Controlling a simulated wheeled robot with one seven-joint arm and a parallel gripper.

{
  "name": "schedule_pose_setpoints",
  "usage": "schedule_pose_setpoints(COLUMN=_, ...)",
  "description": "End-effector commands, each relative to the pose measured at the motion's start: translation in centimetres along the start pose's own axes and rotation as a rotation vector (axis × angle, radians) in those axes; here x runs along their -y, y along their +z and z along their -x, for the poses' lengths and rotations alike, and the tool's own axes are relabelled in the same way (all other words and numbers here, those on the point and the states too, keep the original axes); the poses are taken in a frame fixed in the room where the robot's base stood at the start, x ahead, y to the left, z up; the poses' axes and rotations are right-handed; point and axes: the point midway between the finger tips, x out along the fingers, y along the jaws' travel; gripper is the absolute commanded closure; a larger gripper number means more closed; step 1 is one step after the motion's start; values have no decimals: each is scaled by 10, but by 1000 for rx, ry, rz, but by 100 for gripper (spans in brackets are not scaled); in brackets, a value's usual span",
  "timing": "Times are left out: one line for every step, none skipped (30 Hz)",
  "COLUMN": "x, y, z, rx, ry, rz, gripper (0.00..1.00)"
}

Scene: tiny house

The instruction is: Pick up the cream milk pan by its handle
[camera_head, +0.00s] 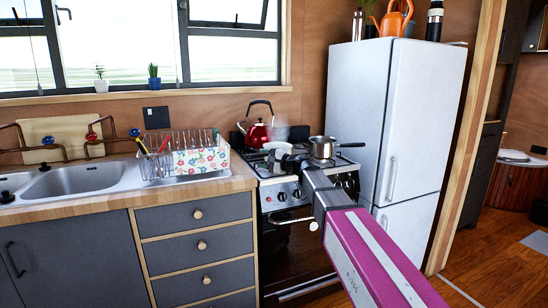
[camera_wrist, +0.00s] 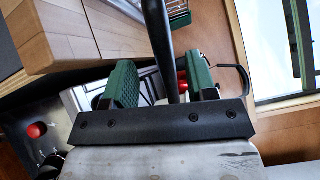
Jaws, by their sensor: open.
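The cream milk pan (camera_head: 277,146) appears to be the pale shape on the stove in the head view, mostly hidden by my gripper (camera_head: 288,163) and arm. In the wrist view, a long black handle (camera_wrist: 159,30) runs down from the top edge and in between the two green finger pads of my gripper (camera_wrist: 160,88). The jaws are open, with gaps visible beside the handle. I cannot tell whether either pad touches it. The pan's body cannot be made out in the wrist view.
A red kettle (camera_head: 258,134) stands at the back left of the stove (camera_head: 284,193). A steel pot (camera_head: 322,147) stands at the right. The white fridge (camera_head: 360,100) is close to the right. A dish rack (camera_head: 158,168) and wooden counter (camera_head: 110,197) lie left.

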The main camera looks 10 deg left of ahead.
Motion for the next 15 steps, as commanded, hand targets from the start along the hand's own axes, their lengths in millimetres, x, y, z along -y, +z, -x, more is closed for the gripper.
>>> schedule_pose_setpoints(x=0, y=0, z=-4, rx=0, ry=0, rz=0, gripper=48)
schedule_pose_setpoints(x=0, y=0, z=-5, rx=0, ry=0, rz=0, gripper=48)
schedule_pose_setpoints(x=0, y=0, z=-7, rx=0, ry=0, rz=0, gripper=48)
schedule_pose_setpoints(x=1, y=0, z=-8, rx=0, ry=0, rz=1, gripper=48)
schedule_pose_setpoints(x=1, y=-1, z=-11, rx=0, ry=1, rz=1, gripper=48)
schedule_pose_setpoints(x=2, y=-1, z=-15, rx=0, ry=1, rz=1, gripper=48)
schedule_pose_setpoints(x=3, y=-1, z=-19, rx=0, ry=1, rz=1, gripper=48)
schedule_pose_setpoints(x=3, y=-2, z=-23, rx=0, ry=1, rz=1, gripper=48)
schedule_pose_setpoints(x=4, y=-2, z=-29, rx=1, ry=1, rz=1, gripper=48)
schedule_pose_setpoints(x=5, y=-2, z=-34, rx=1, ry=1, rz=1, gripper=48)
schedule_pose_setpoints(x=6, y=-2, z=-38, rx=1, ry=1, rz=1, gripper=48)
schedule_pose_setpoints(x=5, y=-2, z=-44, rx=1, ry=1, rz=1, gripper=48)
schedule_pose_setpoints(x=5, y=-2, z=-48, rx=0, ry=1, rz=1, gripper=48)
schedule_pose_setpoints(x=5, y=-2, z=-50, rx=0, ry=1, rz=1, gripper=48)
schedule_pose_setpoints(x=5, y=-1, z=-53, rx=0, ry=1, rz=1, gripper=48)
